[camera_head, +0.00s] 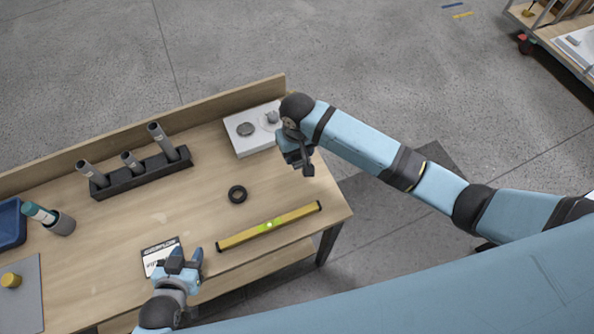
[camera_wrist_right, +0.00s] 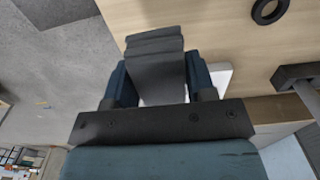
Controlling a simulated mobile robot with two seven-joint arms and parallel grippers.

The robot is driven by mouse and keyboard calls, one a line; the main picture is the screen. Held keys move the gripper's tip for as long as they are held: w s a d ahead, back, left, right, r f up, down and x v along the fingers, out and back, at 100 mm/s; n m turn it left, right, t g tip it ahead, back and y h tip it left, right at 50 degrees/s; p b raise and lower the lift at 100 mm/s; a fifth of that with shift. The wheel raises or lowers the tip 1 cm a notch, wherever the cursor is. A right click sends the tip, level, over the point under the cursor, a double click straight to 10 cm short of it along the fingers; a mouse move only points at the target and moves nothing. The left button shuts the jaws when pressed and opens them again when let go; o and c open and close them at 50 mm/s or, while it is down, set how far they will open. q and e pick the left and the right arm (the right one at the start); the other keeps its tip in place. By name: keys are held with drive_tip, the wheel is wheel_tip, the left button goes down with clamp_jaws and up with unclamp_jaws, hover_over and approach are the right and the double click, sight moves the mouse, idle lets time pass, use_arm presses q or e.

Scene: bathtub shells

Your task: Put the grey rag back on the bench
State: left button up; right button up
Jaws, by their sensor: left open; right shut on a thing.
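The wooden bench (camera_head: 190,215) fills the left of the head view. My right gripper (camera_head: 303,163) appears over the bench's right end, beside the white box. In the right wrist view it (camera_wrist_right: 158,85) is shut on the dark grey rag (camera_wrist_right: 155,65), which sticks out folded beyond the fingers. In that view the rag overlaps the bench edge and the white box; its height above the bench is unclear. In the head view the rag is hard to make out at the gripper. My left gripper (camera_head: 182,262) is open and empty at the bench's front edge, by a printed card.
On the bench are a white box (camera_head: 240,143), a black ring (camera_head: 237,194), a yellow level (camera_head: 245,234), a printed card (camera_head: 153,251), a black holder with grey tubes (camera_head: 140,178), a cup with a teal-topped thing (camera_head: 62,224) and a blue bin (camera_head: 10,222). Bare wood surrounds the ring.

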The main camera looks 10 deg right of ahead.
sight(297, 179)
wheel_tip(297, 179, down, 12)
drive_tip(key=shift+w+f+p, duration=0.1)
drive_tip(key=shift+f+p, duration=0.15)
drive_tip(key=shift+p, duration=0.1)
drive_tip(key=o, duration=0.8)
